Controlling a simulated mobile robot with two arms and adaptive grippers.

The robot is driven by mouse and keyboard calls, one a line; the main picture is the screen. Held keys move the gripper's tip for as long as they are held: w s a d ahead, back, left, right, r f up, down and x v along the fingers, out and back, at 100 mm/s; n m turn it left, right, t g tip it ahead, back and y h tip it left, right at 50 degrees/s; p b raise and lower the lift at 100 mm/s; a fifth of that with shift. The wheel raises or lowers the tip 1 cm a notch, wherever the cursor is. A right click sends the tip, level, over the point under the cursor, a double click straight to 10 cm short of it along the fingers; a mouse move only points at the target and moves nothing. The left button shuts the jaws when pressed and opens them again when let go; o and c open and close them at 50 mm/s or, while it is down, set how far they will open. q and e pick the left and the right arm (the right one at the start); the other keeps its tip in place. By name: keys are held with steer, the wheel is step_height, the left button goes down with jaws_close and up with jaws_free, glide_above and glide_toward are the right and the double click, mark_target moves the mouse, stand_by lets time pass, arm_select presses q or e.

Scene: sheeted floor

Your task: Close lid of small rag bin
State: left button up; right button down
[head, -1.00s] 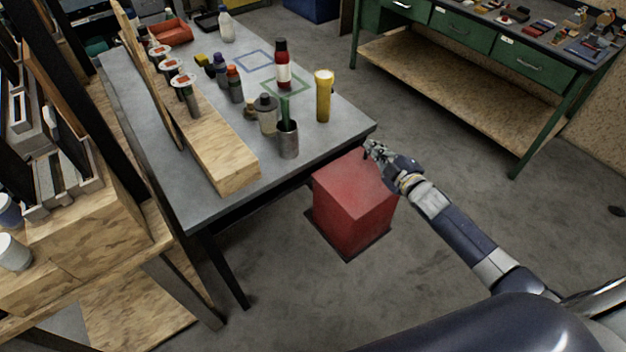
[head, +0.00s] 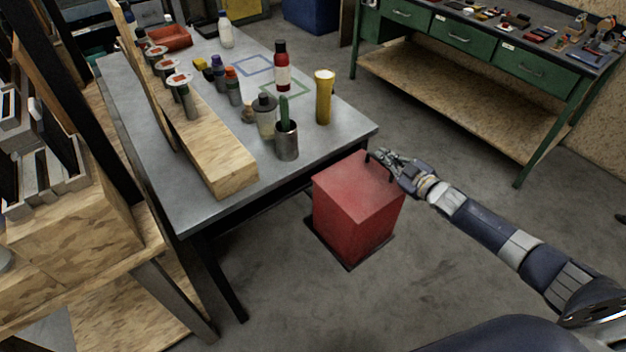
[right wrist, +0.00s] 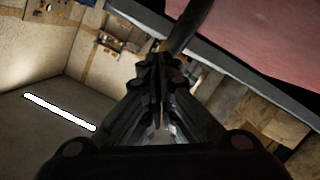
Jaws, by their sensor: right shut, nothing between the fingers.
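The small rag bin (head: 352,222) is a red box on a dark base on the floor, beside the table's near right corner. Its flat red top (head: 350,180) looks level and covers the box in the head view. My right gripper (head: 376,156) is at the far right edge of that top, with its fingers shut and empty. I cannot tell whether it touches the bin. In the right wrist view the shut fingers (right wrist: 158,75) point up the picture, and a dull red surface (right wrist: 270,35) fills the upper right. My left gripper is not in view.
A grey table (head: 330,140) holding bottles, a metal cup (head: 286,142) and a wooden block (head: 225,165) stands left of the bin, its edge close by. A green workbench (head: 460,70) stands at the back right. The floor right of the bin is clear.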

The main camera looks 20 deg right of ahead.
steer(key=shift+f, duration=0.1)
stand_by(0.4)
steer(key=shift+r+p, duration=0.45)
steer(key=shift+p, duration=0.1)
steer(key=s+d+r+p, duration=0.1)
steer(key=s+d+r, duration=0.1)
steer(key=s+r, duration=0.3)
steer(key=shift+a+v, duration=0.45)
steer(key=shift+v, duration=1.75)
steer(key=shift+s+d+f, duration=0.1)
steer(key=shift+s+f, duration=0.05)
steer(key=shift+s, duration=0.05)
steer(key=shift+f, duration=0.1)
